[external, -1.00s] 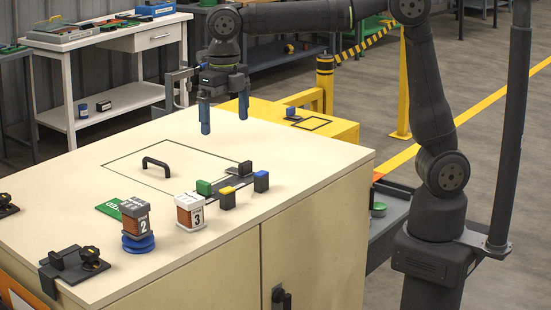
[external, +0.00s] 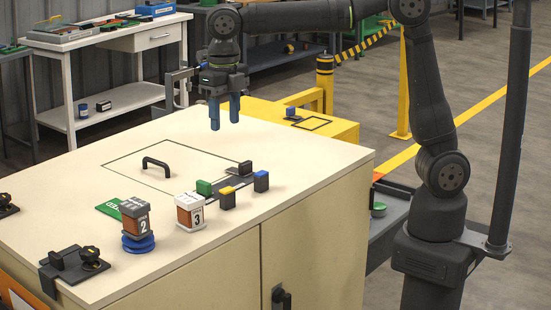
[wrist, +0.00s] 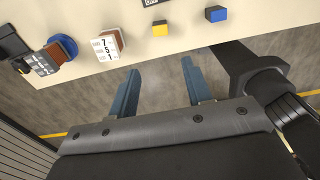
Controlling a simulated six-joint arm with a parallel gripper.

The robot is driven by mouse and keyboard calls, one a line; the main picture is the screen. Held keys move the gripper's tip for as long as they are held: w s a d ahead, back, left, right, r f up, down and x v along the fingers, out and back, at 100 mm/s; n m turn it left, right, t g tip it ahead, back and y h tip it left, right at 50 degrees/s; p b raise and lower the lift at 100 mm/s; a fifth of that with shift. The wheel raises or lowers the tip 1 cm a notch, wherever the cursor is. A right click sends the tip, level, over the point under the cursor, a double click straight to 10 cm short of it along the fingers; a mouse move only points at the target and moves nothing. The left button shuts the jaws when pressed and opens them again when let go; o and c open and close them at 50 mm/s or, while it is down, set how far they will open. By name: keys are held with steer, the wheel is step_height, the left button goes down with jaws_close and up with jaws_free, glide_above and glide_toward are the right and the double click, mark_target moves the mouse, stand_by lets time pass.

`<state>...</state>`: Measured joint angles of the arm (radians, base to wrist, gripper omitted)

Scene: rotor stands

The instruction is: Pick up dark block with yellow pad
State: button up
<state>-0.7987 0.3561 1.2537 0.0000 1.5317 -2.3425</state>
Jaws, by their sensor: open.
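The dark block with the yellow pad (external: 227,199) stands upright on the cream cabinet top, at the front of a small group of blocks. It also shows near the top of the wrist view (wrist: 160,29). My gripper (external: 225,113) is open and empty, high above and behind the blocks, its blue fingers pointing down. In the wrist view the parted fingers (wrist: 160,72) have only floor between them, and the yellow-padded block lies beyond their tips, apart from them.
Blocks with blue (external: 261,182), green (external: 204,187) and black (external: 245,167) tops stand close by.

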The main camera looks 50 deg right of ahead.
mark_target(227, 189)
stand_by(0.3)
steer(key=f+m, duration=0.4)
steer(key=m, duration=0.2)
steer(key=f+m+h, duration=0.1)
steer(key=f+m, duration=0.4)
steer(key=m, duration=0.1)
steer(key=a+f+m, duration=0.1)
steer(key=f+m, duration=0.3)
steer(key=m, duration=0.3)
steer(key=shift+s+f+h, duration=0.15)
steer(key=shift+f+h, duration=0.15)
steer(key=shift+h, duration=0.1)
steer(key=shift+d+f, duration=0.15)
steer(key=shift+f, duration=0.75)
steer(key=shift+d+f, duration=0.2)
steer(key=shift+f, duration=0.7)
steer(key=shift+d+f, duration=0.15)
steer(key=shift+f, duration=0.75)
steer(key=shift+c, duration=0.3)
jaws_close()
